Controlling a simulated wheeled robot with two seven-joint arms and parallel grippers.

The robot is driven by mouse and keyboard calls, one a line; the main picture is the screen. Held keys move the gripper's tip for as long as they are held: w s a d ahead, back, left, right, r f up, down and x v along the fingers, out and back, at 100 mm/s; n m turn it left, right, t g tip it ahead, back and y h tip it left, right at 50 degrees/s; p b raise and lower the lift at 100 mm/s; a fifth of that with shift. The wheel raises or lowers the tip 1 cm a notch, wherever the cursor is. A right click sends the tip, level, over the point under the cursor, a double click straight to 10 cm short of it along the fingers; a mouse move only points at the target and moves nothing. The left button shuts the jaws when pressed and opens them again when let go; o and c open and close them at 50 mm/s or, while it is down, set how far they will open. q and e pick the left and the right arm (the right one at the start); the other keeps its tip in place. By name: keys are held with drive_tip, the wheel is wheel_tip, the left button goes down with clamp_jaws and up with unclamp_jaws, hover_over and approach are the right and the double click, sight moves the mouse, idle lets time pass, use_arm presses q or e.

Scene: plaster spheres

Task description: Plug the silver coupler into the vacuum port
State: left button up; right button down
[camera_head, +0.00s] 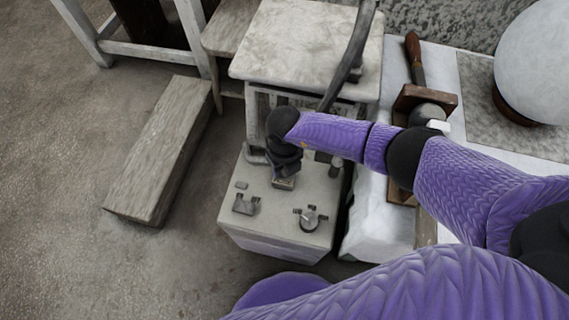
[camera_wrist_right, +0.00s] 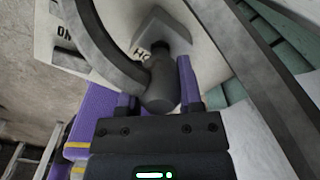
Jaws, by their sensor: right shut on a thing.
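My right gripper (camera_head: 285,160) is over the top of the pale grey vacuum box (camera_head: 275,232). In the right wrist view, its purple fingers (camera_wrist_right: 158,90) are shut on a grey rounded cylinder, the coupler (camera_wrist_right: 160,94). A dark, narrower neck at the coupler's far end meets a raised grey block (camera_wrist_right: 163,32), which seems to be the port, beside partly hidden lettering. I cannot tell how deep the neck sits. A thick dark hose (camera_head: 350,58) runs up and right from near the gripper. The gripper hides the coupler in the head view. My left gripper is not in view.
The box top also carries a round knob (camera_head: 310,219), a bracket-like fitting (camera_head: 246,203) and a short grey post (camera_head: 336,166). A whitish cabinet (camera_head: 300,45) stands behind. A wooden beam (camera_head: 160,150) lies left. A white sphere (camera_head: 535,60) sits right.

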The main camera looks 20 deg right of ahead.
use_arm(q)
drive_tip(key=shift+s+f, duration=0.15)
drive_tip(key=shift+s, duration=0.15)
use_arm(e)
drive_tip(key=shift+f, duration=0.4)
use_arm(q)
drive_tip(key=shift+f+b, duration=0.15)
drive_tip(key=shift+b, duration=0.25)
use_arm(e)
drive_tip(key=shift+f, duration=0.2)
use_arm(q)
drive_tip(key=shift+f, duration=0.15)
use_arm(e)
drive_tip(key=shift+f, duration=0.2)
drive_tip(key=shift+f+b, duration=0.2)
drive_tip(key=shift+b, duration=0.1)
drive_tip(key=shift+c, duration=0.9)
unclamp_jaws()
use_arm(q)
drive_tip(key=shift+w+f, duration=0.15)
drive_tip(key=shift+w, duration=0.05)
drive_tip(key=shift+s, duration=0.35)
use_arm(e)
drive_tip(key=shift+r, duration=0.1)
